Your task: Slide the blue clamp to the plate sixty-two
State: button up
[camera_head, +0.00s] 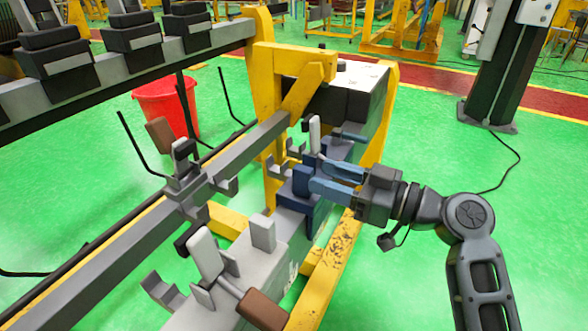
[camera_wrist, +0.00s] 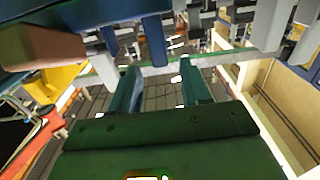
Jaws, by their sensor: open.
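The blue clamp (camera_head: 297,194) sits on the grey rail of the machine, in the middle of the head view. My gripper (camera_head: 320,175) reaches it from the right with its two fingers apart. In the wrist view the open gripper (camera_wrist: 158,68) has a blue upright part of the clamp (camera_wrist: 153,42) ahead of and between its fingertips. I cannot tell whether the fingers touch it. No plate number is readable, so I cannot pick out plate sixty-two.
Grey clamps with brown-tipped handles (camera_head: 262,309) stand along the rail at the front. A yellow frame (camera_head: 325,270) runs beside the rail, below my arm. A red bucket (camera_head: 166,106) stands behind on the green floor. A dark cabinet (camera_head: 350,88) is at the rail's far end.

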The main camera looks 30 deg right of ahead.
aim_at(294, 167)
jog(key=p+x, duration=0.1)
jog(key=x, duration=0.6)
jog(key=shift+a, duration=0.1)
grip_shut()
dwell(0.3)
